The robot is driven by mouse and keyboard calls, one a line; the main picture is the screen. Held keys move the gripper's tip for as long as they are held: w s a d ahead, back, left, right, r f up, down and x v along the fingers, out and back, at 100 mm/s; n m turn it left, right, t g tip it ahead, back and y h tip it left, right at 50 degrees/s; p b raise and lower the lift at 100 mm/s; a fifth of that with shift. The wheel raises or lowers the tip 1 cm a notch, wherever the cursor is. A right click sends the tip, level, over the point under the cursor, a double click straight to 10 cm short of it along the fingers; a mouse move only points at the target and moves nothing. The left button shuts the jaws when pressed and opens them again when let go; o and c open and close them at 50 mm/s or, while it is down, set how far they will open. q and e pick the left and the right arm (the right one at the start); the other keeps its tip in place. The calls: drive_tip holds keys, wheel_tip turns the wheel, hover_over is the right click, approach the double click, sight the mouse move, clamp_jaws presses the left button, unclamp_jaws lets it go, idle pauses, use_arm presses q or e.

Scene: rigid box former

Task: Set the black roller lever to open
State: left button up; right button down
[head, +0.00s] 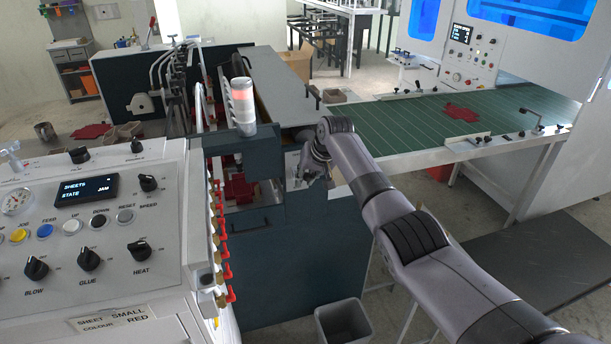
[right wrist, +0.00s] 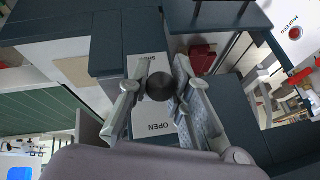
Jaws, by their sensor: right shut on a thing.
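The black roller lever (right wrist: 160,87) shows in the right wrist view as a dark round knob, seen end-on. It stands over a light plate (right wrist: 155,110) marked OPEN at the lower end in that picture, with a second, partly covered word at the upper end. My right gripper (head: 310,172) is at the dark machine's side in the head view, where the lever is hidden by it. In the right wrist view its two fingers are shut on the lever, one on each side. My left gripper is not in view.
A control panel (head: 85,240) with knobs stands at the left; its display reads SHEETS STATE JAM. Red-handled valves (head: 222,235) line the machine beside it. A green conveyor table (head: 450,115) carries a red sheet (head: 461,112). A grey bin (head: 343,322) stands below.

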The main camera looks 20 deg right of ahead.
drive_tip(key=shift+r, duration=0.1)
drive_tip(key=c, duration=1.5)
unclamp_jaws()
drive_tip(key=shift+w, duration=0.1)
drive_tip(key=shift+c, duration=0.2)
drive_tip(key=shift+o, duration=0.5)
drive_tip(key=v, duration=1.2)
